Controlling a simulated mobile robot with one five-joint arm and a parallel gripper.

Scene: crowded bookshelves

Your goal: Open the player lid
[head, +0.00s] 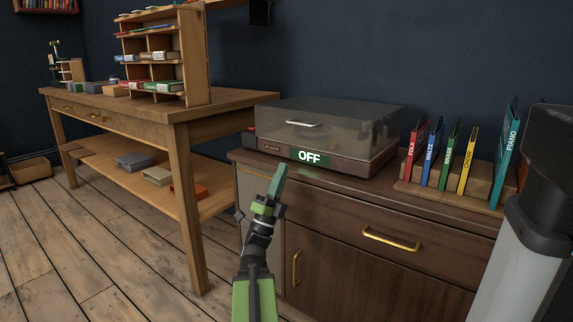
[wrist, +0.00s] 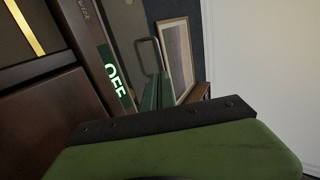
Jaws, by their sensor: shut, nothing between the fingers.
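The record player (head: 330,172) sits on a dark wooden cabinet, with a green "OFF" sign on its front. Its smoky clear lid (head: 350,120) is down, and a metal handle (head: 300,123) shows on it. My gripper (head: 279,172) is shut and empty, just in front of the player's front face, left of the sign, with its fingers pointing up. I cannot tell whether it touches the player. In the wrist view my green fingers (wrist: 158,88) are together, with the "OFF" sign (wrist: 116,82) to their left and the lid handle (wrist: 150,57) just beyond them.
Coloured record sleeves (head: 442,153) stand in a wooden rack right of the player. The cabinet (head: 375,225) has a brass drawer pull. A wooden table (head: 170,112) with a pigeonhole shelf stands at the left. The plank floor (head: 110,240) in front of it is clear.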

